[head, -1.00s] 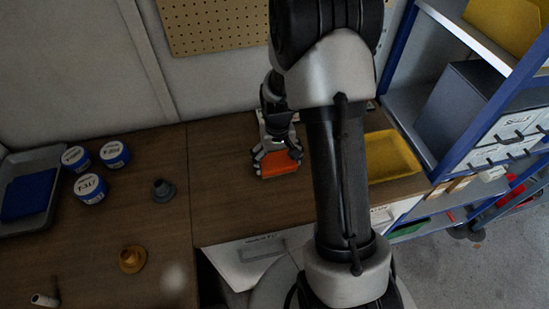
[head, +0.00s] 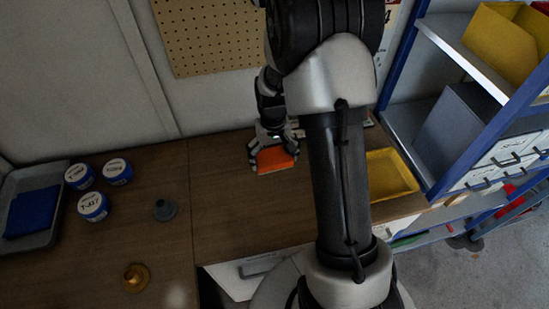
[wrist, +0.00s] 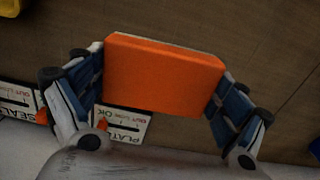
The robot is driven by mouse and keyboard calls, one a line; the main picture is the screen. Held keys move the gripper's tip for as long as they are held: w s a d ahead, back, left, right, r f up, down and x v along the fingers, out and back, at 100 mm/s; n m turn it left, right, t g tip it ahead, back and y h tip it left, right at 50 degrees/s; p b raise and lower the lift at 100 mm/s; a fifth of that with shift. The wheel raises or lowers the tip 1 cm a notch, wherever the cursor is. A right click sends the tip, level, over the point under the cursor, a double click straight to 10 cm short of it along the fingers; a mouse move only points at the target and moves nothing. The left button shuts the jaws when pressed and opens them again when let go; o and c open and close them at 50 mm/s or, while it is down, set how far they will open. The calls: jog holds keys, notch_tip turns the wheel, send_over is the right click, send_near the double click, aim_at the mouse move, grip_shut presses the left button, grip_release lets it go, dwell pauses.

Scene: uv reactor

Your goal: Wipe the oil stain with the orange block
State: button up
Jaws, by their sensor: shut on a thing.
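The orange block (head: 274,159) is held between the fingers of my gripper (head: 273,152), near the seam of the brown worktop. In the wrist view the orange block (wrist: 160,75) sits between both fingers of my gripper (wrist: 155,82), with a thin pale layer along its far edge. I cannot tell from these views whether the block touches the worktop. A pale blurred patch (head: 177,296) shows on the left worktop at the bottom edge of the head view. I cannot tell whether it is the oil stain.
Several white-and-blue tubs (head: 93,206), a grey flanged part (head: 165,209), an orange-brown flanged part (head: 136,278) and a grey tray (head: 48,233) with a blue cloth (head: 32,211) stand on the left. A yellow bin (head: 389,175) and blue-framed shelves (head: 440,140) are on the right.

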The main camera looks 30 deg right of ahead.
jog(key=shift+r+p, duration=0.5)
jog(key=shift+r, duration=0.55)
